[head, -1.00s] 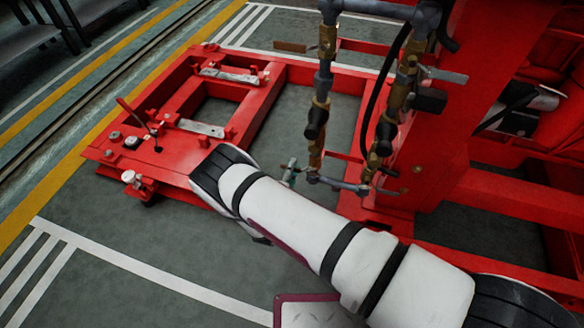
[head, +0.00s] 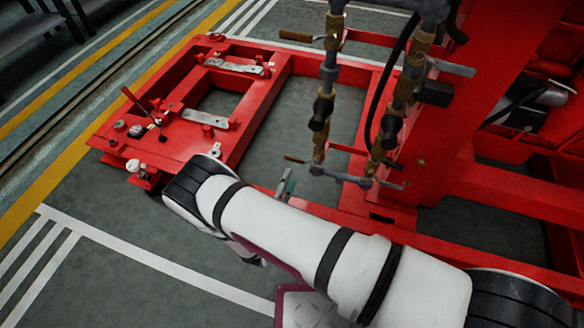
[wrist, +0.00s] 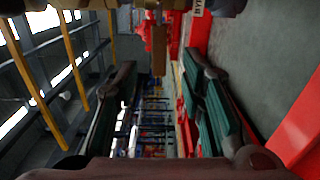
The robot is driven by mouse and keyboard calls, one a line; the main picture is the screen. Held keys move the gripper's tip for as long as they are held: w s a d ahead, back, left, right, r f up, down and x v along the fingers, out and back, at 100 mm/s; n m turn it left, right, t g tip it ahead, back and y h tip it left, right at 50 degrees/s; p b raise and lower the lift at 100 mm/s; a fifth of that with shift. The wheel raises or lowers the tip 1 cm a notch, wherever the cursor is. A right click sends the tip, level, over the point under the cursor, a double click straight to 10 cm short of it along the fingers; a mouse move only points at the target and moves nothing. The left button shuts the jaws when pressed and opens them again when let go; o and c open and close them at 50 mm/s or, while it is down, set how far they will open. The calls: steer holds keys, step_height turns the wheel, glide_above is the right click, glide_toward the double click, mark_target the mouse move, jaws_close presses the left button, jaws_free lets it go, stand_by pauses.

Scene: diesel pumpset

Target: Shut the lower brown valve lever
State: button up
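The lower brown valve lever (head: 295,159) sticks out to the left from the bottom of the left vertical pipe in the head view. A brown bar that looks like this lever (wrist: 158,55) shows in the wrist view, ahead and between the fingertips. My gripper (head: 286,184) is just below the lever in the head view, mostly hidden behind my white arm. In the wrist view its teal-padded fingers (wrist: 158,85) stand well apart, with nothing gripped. I cannot tell whether the lever lies within finger reach.
An upper brown lever (head: 295,36) sticks out from the same pipe higher up. A second brass-fitted pipe (head: 388,130) and a red upright frame (head: 450,120) stand to the right. A red base frame (head: 250,110) lies left, with open floor in front.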

steer(key=shift+v, duration=1.65)
